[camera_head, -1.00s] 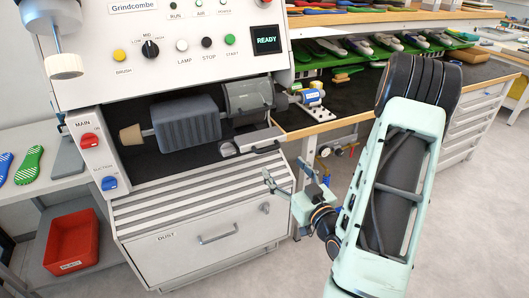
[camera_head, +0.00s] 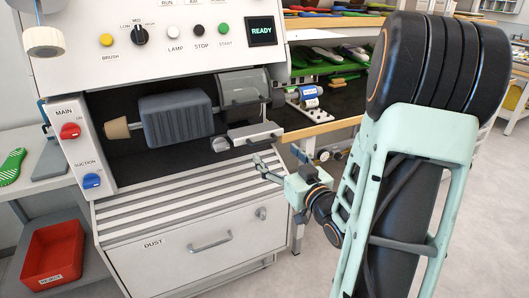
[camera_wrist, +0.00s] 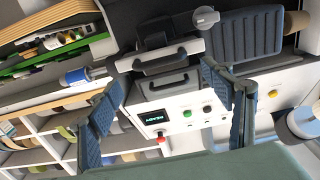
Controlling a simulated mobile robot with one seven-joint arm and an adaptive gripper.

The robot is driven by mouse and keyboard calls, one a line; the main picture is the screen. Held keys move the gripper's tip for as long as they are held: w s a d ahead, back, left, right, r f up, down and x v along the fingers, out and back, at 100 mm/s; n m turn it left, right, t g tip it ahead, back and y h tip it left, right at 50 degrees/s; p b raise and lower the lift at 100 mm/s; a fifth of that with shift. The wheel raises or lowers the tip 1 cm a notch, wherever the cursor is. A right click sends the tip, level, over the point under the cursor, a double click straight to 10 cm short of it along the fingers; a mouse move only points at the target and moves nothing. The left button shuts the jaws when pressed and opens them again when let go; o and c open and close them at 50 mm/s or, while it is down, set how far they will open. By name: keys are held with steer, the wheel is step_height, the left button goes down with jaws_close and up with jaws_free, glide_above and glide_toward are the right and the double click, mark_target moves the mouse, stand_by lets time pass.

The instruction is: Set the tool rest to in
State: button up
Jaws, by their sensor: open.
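The drum (camera_wrist: 243,38) is at upper right there.
Above is the control panel with a READY display (camera_head: 261,31). The red MAIN switch (camera_head: 70,131) and blue SUCTION switch (camera_head: 91,180) are at left. The dust drawer (camera_head: 200,240) is below. A workbench (camera_head: 335,124) with a small fixture stands at right. A red bin (camera_head: 55,254) is at lower left.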

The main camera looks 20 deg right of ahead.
mark_target(265, 143)
steer(key=w+p, duration=0.1)
steer(key=w, duration=0.7)
steer(key=shift+a, duration=0.15)
steer(key=shift+c, duration=0.3)
steer(key=c, duration=1.3)
steer(key=w+b, duration=0.1)
steer(key=w, duration=0.3)
steer(key=shift+w+a+b, duration=0.1)
steer(key=shift+w+b, duration=0.1)
steer(key=shift+b, duration=0.1)
steer(key=shift+r, duration=0.2)
